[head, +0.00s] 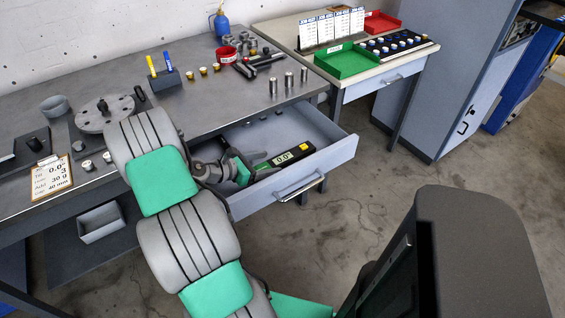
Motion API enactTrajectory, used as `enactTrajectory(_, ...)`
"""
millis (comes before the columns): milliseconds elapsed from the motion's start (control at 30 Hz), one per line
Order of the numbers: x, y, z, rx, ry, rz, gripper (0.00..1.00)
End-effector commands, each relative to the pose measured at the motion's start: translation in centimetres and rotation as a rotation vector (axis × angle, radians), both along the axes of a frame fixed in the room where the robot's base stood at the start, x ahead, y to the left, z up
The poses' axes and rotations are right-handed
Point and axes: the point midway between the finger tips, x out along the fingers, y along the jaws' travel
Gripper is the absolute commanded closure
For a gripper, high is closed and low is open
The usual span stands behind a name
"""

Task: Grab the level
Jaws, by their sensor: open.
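The level (289,155) is a black and yellow bar with a small display reading 0.0. It lies inside the open drawer (333,157) of the grey workbench. My gripper (250,170) is down in the drawer at the left end of the level. Its jaws are open, and the level extends to the right from beside them. The left end of the level is partly hidden by my gripper, so I cannot tell whether they touch.
The rotor disc (104,114), a marker holder (165,80) and small weights stand on the bench (215,112). A side table with a green tray (347,61) is at the back right.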

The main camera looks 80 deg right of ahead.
Motion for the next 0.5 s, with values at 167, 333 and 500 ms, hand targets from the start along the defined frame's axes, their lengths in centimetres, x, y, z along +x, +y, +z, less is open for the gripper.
enactTrajectory(167,-1.5,-1.6,-1.0,0.000,-0.001,-0.001,0.31)
enactTrajectory(333,-1.4,-1.7,-1.0,-0.001,-0.001,0.002,0.31)
enactTrajectory(500,-1.4,-1.7,-1.0,0.001,-0.001,0.001,0.42)
